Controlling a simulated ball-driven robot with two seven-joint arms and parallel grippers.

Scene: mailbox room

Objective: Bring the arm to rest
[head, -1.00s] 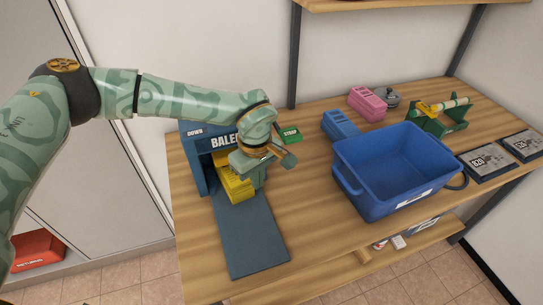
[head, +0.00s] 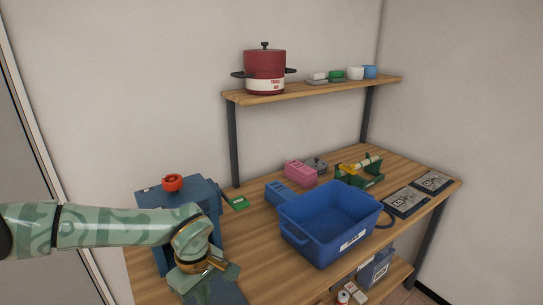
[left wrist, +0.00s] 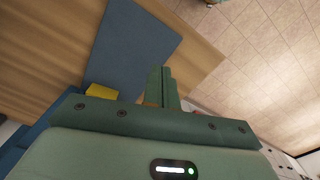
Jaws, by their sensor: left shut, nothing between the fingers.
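My left arm comes in from the left in the head view, and my left gripper (head: 207,284) hangs in front of the dark blue baler box (head: 195,191), low in the picture. In the left wrist view its two fingers (left wrist: 162,88) are pressed together, with nothing between them. A flat blue-grey mat (left wrist: 135,48) and part of a yellow object (left wrist: 101,91) show beyond the gripper there. How high the fingers are above the table I cannot tell. My right gripper is in neither view.
A blue bin (head: 318,248) stands on the wooden table, right of the baler. A shelf (head: 330,89) carries a red pot (head: 264,70) at the back.

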